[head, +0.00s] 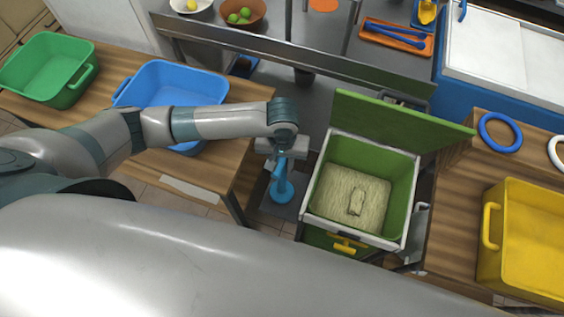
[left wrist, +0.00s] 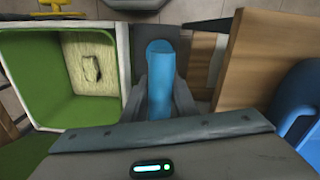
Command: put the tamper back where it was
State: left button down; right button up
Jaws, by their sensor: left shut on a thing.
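The blue tamper (head: 283,187) stands upright with its round foot over a dark grey mat (head: 283,209), between the wooden table and the green-lined bin. My left gripper (head: 285,157) is shut on the tamper's upper part from above. In the left wrist view the tamper (left wrist: 160,95) sits between the two fingers of my left gripper (left wrist: 160,100). I cannot tell whether its foot touches the mat. My right gripper is not in view.
The open bin (head: 318,212) with a pale fibrous block (head: 345,190) inside is just right of the tamper; its green lid (head: 395,122) is raised. A wooden table (head: 215,190) with a blue basin (head: 180,80) is at left. A yellow basin (head: 525,240) is at right.

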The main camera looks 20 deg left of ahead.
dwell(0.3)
pick_arm(q)
jog(key=c, duration=1.4)
grip_release()
jog(key=shift+f, duration=0.15)
notch_tip(320, 180, up, 12)
jog(key=shift+r+b, duration=0.15)
jog(key=shift+b, duration=0.5)
